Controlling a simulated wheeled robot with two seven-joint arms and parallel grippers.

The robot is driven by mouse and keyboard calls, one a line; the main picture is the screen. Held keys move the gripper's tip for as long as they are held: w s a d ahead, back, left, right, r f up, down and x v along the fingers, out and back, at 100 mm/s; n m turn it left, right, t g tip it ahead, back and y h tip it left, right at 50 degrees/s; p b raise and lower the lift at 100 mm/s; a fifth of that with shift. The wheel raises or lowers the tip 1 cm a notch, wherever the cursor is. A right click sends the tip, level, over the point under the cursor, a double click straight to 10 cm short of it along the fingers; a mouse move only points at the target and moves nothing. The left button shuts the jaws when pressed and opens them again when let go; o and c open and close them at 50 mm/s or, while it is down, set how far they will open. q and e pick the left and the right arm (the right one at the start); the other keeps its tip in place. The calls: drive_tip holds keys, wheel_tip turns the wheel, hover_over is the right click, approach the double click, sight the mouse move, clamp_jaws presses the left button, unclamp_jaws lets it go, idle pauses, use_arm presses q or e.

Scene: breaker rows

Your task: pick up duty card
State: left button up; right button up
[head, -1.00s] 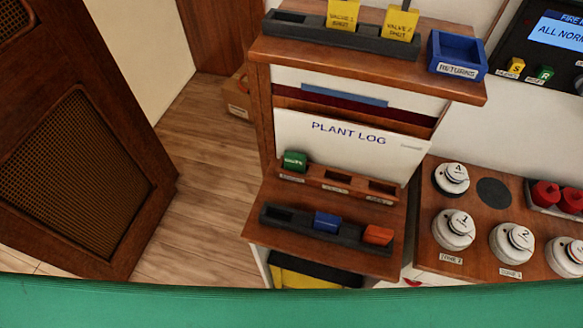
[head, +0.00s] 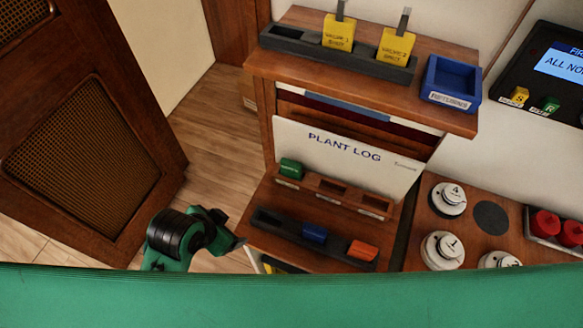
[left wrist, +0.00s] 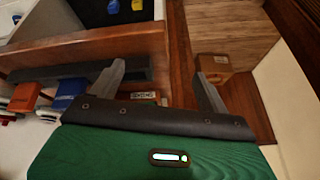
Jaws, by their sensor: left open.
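No card's lettering is readable enough for me to tell which is the duty card. A green card (head: 291,168) sits in the left slot of the wooden rack below the plant log. A blue card (head: 314,234) and an orange card (head: 362,251) sit in the dark rack (head: 266,217) on the lower shelf. My left gripper (head: 236,241) is beside that shelf's left edge, apart from the cards. In the left wrist view its jaws (left wrist: 160,78) are spread and empty, with the blue card (left wrist: 70,92) and orange card (left wrist: 25,96) left of them. My right gripper is not in view.
Two yellow tags (head: 339,32) stand in the upper shelf's dark rack, beside a blue returns tray (head: 454,84). The plant log (head: 345,152) leans behind the wooden rack. Round white detectors (head: 448,198) are at the right. A brown door (head: 85,150) stands at the left, with open floor between.

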use_arm(q)
drive_tip(key=w+d+r+m+h, duration=0.2)
drive_tip(key=w+d+r+m, duration=0.3)
drive_tip(key=d+m, duration=0.4)
drive_tip(key=m+y, duration=0.3)
drive_tip(key=m, duration=2.1)
approach(291, 163)
drive_tip(key=shift+g, duration=0.3)
drive_tip(key=p+x, duration=0.2)
drive_tip(key=x, duration=0.5)
drive_tip(key=shift+w, duration=0.2)
drive_tip(key=p+x, duration=0.2)
drive_tip(key=x, duration=0.2)
drive_tip(key=shift+w+f, duration=0.15)
drive_tip(key=shift+w, duration=0.05)
drive_tip(key=shift+w+d+f, duration=0.1)
drive_tip(key=shift+w+f, duration=0.05)
drive_tip(key=shift+f, duration=0.3)
drive_tip(key=c, duration=1.1)
drive_tip(key=shift+o, duration=0.2)
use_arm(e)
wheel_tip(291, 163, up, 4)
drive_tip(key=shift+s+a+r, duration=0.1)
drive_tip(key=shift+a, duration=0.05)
